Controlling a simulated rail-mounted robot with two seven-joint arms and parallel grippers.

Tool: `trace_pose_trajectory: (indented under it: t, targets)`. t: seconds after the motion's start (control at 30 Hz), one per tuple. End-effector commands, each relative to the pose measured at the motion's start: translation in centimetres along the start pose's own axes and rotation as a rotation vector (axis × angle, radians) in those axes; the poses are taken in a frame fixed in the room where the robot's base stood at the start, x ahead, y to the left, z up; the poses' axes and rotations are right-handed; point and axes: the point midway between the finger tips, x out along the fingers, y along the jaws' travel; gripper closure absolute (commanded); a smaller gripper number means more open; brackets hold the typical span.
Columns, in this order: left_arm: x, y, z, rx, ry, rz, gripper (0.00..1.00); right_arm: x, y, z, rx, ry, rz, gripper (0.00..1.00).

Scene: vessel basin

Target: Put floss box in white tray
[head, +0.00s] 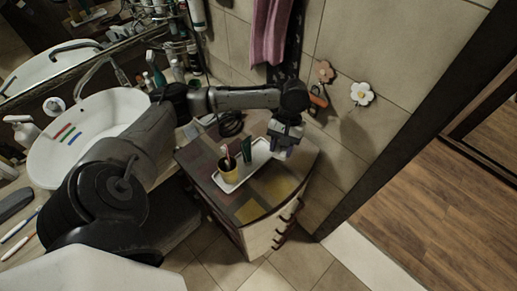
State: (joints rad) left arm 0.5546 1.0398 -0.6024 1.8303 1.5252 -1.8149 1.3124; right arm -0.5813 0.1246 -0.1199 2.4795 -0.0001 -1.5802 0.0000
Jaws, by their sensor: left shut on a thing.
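The white tray (260,155) lies on top of a small cabinet in the middle of the view. My left gripper (282,152) is at the right end of the tray, pointing down. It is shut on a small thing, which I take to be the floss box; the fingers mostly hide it. I cannot tell whether it touches the tray. My right gripper is not in view.
The cabinet top (252,210) has free room in front of the tray. A dark coiled thing (231,124) lies behind it. A white basin (85,135) is at the left. A tiled wall with a pink towel (270,30) and flower hooks (361,94) stands behind.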

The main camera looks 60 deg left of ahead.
Motion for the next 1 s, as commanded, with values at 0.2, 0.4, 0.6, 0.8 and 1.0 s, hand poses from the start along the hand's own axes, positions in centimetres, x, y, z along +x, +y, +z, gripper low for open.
trace_pose_trajectory:
  t: [0.2,0.4,0.6,0.8,1.0]
  targets:
    - [1.7,-4.1,-3.3,-0.007,0.000,-0.004,0.81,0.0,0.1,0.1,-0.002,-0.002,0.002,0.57]
    - [2.8,-6.7,-5.4,-0.003,-0.001,-0.002,0.81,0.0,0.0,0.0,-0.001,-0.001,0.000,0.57]
    - [3.2,-7.7,-6.2,0.001,0.000,0.000,0.81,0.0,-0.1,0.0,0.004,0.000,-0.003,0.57]
    - [4.0,-7.8,-6.6,0.000,-0.001,-0.001,0.81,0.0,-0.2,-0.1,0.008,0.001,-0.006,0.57]
    - [6.3,-7.8,-7.5,0.000,-0.002,-0.002,0.81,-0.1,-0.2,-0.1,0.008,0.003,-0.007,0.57]
